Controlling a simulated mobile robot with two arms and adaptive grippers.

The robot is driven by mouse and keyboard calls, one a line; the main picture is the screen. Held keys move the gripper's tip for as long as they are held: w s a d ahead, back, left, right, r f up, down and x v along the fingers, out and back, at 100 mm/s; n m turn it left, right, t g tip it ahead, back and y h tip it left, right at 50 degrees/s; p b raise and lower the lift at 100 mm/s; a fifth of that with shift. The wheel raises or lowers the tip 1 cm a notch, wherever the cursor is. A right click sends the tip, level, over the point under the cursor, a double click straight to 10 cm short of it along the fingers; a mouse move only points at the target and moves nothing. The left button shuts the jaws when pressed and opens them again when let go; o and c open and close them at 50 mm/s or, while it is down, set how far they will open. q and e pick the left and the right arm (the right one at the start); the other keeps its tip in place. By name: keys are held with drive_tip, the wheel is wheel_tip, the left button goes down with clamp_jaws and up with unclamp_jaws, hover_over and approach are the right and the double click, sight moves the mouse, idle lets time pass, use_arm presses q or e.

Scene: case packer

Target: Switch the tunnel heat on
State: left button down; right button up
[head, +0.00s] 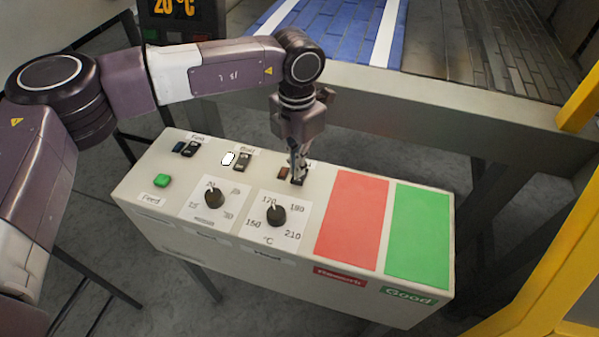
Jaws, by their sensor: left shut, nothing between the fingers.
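A pale control box (180,225) stands in the middle of the head view. On its top is a row of small black rocker switches, each with a small lamp. The heat switch (298,181) is the rightmost one, above the temperature dial (276,214), and is largely hidden by my left gripper. Its lamp (284,173) looks dark orange-brown. My left gripper (298,177) points down, shut and empty, with its tips at this switch; I cannot tell whether they touch it. A display (175,7) at the top reads 20 °C. My right gripper is not in view.
A green Feed button (162,181), a second dial (214,197) and two more switches are on the box's left part. Red (351,218) and green (418,232) panels cover its right part. A conveyor (335,30) lies behind; a yellow frame (560,240) stands at right.

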use_arm(q)
drive_tip(key=shift+f+b, duration=1)
drive_tip(key=shift+f, duration=0.15)
idle(0.9)
drive_tip(key=shift+r, duration=0.15)
drive_tip(key=shift+r+p, duration=1.4)
drive_tip(key=shift+r, duration=2.05)
drive_tip(key=shift+f, duration=0.1)
